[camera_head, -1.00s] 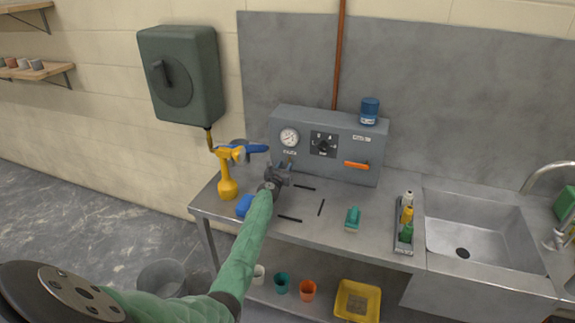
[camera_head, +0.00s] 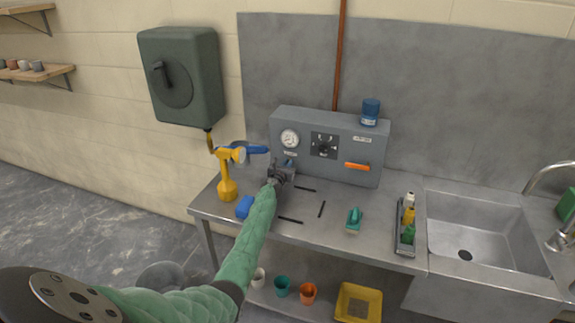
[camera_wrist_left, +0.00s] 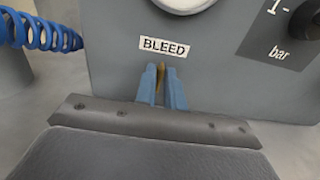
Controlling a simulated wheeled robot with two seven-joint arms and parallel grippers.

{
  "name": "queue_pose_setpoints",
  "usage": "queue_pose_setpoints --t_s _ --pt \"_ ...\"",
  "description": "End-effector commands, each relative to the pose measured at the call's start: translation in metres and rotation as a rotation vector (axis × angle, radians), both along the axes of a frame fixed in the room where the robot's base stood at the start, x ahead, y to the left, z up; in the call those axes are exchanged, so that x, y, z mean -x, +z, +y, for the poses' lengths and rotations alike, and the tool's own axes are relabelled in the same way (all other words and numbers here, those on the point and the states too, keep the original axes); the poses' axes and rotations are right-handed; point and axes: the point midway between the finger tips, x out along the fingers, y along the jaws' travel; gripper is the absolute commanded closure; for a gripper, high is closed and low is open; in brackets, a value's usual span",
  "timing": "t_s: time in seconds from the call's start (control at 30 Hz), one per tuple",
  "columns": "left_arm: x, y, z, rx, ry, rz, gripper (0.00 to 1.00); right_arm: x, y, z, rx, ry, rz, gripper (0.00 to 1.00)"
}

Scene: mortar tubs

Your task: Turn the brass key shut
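The brass key (camera_wrist_left: 160,80) shows in the left wrist view as a narrow upright strip just under the BLEED label (camera_wrist_left: 164,47) on the grey panel box (camera_head: 325,160). My left gripper (camera_wrist_left: 163,86) has its two blue fingers close together, one on each side of the key, and looks shut on it. In the head view my left gripper (camera_head: 287,167) is at the lower left front of the box, below the round gauge (camera_head: 289,138). There the key is hidden behind the gripper. My right gripper is not in view.
A yellow tool (camera_head: 227,180) with a blue coiled hose (camera_wrist_left: 50,37) behind stands left of my gripper. A blue block (camera_head: 244,207), dark strips and a teal brush (camera_head: 354,219) lie on the metal bench (camera_head: 300,234). A bottle tray (camera_head: 405,240) and sink (camera_head: 480,235) are at the right.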

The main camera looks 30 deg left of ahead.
Motion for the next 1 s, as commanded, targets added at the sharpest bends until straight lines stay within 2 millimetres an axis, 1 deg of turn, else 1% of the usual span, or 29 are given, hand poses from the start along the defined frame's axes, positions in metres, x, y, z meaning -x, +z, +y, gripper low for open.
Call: queue_pose_setpoints --t_s 0.27,0.43,0.53,0.9,1.0 --pt "0.0 -0.001 0.0 -0.042 0.0 0.01 1.0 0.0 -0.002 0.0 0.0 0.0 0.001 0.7" --pt "0.0 -0.001 -0.001 -0.127 0.0 0.031 1.0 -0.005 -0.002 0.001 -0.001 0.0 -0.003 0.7" --pt "0.0 -0.002 -0.001 -0.203 0.0 0.049 1.0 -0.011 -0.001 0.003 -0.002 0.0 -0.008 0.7" --pt "0.0 -0.003 -0.003 -0.541 -0.001 0.13 1.0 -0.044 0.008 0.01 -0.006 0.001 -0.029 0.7" --pt "0.0 -0.004 -0.003 -0.632 -0.001 0.152 1.0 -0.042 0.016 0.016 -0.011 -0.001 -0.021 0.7"
